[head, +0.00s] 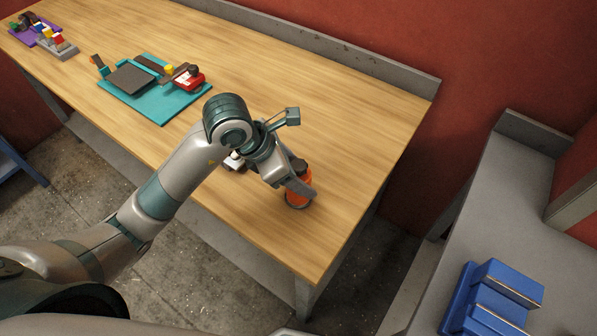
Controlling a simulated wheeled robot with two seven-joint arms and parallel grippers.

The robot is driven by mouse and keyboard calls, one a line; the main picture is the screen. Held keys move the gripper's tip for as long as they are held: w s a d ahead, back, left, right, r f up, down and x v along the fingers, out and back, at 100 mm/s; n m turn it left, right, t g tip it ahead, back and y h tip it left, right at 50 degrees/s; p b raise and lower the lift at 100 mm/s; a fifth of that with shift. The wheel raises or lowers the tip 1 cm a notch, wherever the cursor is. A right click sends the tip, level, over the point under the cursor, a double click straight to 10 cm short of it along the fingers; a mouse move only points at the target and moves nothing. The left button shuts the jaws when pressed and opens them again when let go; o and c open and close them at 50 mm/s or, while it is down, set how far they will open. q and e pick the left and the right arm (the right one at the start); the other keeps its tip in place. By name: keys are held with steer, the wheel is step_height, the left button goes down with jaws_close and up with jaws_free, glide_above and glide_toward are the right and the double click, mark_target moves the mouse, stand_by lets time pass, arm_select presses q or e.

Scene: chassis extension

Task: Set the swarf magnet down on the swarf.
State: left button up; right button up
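My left gripper (301,186) reaches over the near right part of the wooden table. Its fingers are around the dark top of an orange cylinder (297,199), which looks like the swarf magnet, and appear closed on it. The cylinder is upright. I cannot tell whether its base touches the table. I cannot make out any swarf; my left arm covers part of the table. My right gripper is not in view.
A small white and dark object (235,161) is partly hidden behind my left wrist. A teal mat (160,112) with parts lies further left on the table (345,110). A blue fixture (497,290) stands on the grey bench at right. The table's right end is clear.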

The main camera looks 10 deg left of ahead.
arm_select(q)
steer(key=shift+r, duration=0.15)
steer(key=shift+a+r, duration=0.1)
steer(key=shift+r, duration=0.05)
steer(key=b+v, duration=0.2)
steer(key=v, duration=0.9)
steer(key=shift+r, duration=0.3)
steer(key=shift+s, duration=0.15)
stand_by(1.1)
